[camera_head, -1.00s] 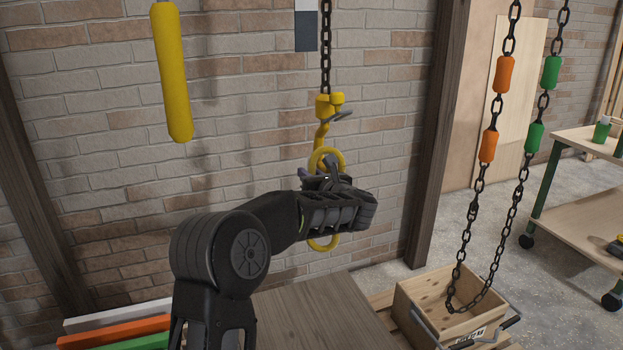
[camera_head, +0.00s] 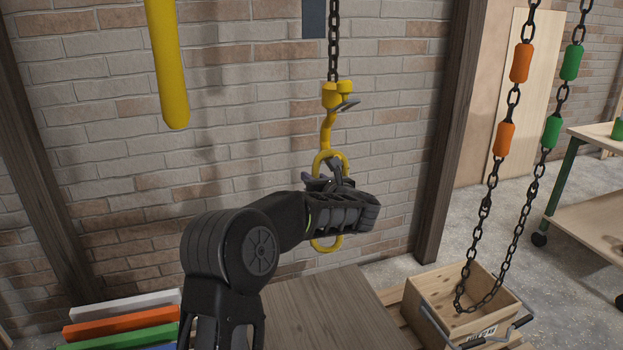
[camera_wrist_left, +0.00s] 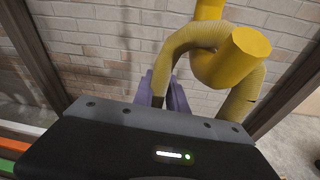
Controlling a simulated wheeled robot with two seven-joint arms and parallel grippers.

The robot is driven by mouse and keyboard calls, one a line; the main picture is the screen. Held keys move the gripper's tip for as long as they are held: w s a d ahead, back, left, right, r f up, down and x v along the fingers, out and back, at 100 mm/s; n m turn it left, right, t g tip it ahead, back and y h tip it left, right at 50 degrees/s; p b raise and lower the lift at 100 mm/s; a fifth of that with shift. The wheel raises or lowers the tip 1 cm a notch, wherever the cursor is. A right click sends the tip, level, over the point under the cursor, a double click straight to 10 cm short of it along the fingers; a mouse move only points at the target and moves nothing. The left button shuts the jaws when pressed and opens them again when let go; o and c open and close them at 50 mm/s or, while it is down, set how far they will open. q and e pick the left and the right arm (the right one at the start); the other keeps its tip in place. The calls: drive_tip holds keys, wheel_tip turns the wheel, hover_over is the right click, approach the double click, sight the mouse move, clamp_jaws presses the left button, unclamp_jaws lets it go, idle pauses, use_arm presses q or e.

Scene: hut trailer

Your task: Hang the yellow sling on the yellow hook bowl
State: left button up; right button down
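The yellow hook (camera_head: 328,125) hangs from a dark chain in the middle of the head view, with a grey latch on its right. The yellow sling (camera_head: 330,157) is a loop right at the hook's lower end. My left gripper (camera_head: 333,180) is at the sling, just below the hook. In the left wrist view the purple fingers (camera_wrist_left: 165,92) close around the left side of the sling (camera_wrist_left: 190,40). The sling arches across the hook (camera_wrist_left: 248,45), beside its blunt end. Whether its weight rests in the bowl cannot be told. My right gripper is out of view.
A yellow padded bar (camera_head: 168,70) hangs at upper left. A wooden crate (camera_head: 440,285) with chains stands at lower right. A wooden top (camera_head: 320,310) lies below my arm, coloured boards (camera_head: 120,320) at lower left. A brick wall (camera_head: 230,130) is behind the hook.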

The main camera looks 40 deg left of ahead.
use_arm(q)
drive_tip(key=o, duration=0.5)
drive_tip(key=shift+o, duration=0.2)
drive_tip(key=b+v, duration=0.1)
drive_tip(key=v, duration=0.7)
drive_tip(key=shift+a, duration=0.1)
